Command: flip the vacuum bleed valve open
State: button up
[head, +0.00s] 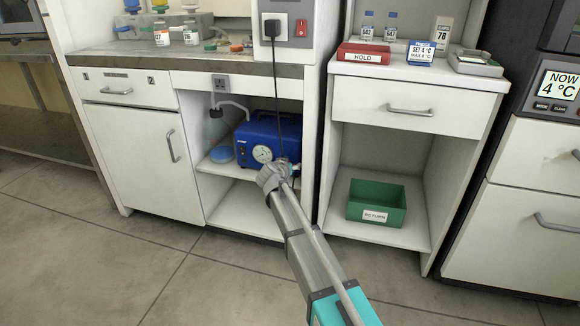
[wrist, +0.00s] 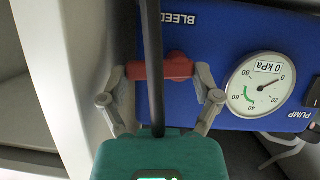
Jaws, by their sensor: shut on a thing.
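The blue vacuum pump (head: 262,135) stands on a shelf of the open bay under the bench. In the wrist view its blue face (wrist: 220,40) carries a BLEED label and a round gauge (wrist: 262,85) reading 0 kPa. The red bleed valve handle (wrist: 180,66) lies crosswise just below the label. My gripper (wrist: 160,73) is shut on the handle, one finger at each end. In the head view my gripper (head: 284,168) is at the pump's front right, and the handle cannot be made out there.
The bay's side wall (head: 310,150) is close on the right. A green bin (head: 377,203) sits in the neighbouring cabinet.

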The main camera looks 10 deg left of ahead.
jog(key=shift+d+f+m+y, duration=0.1)
jog(key=shift+m+y, duration=0.2)
jog(key=shift+m, duration=0.3)
jog(key=o, duration=0.9)
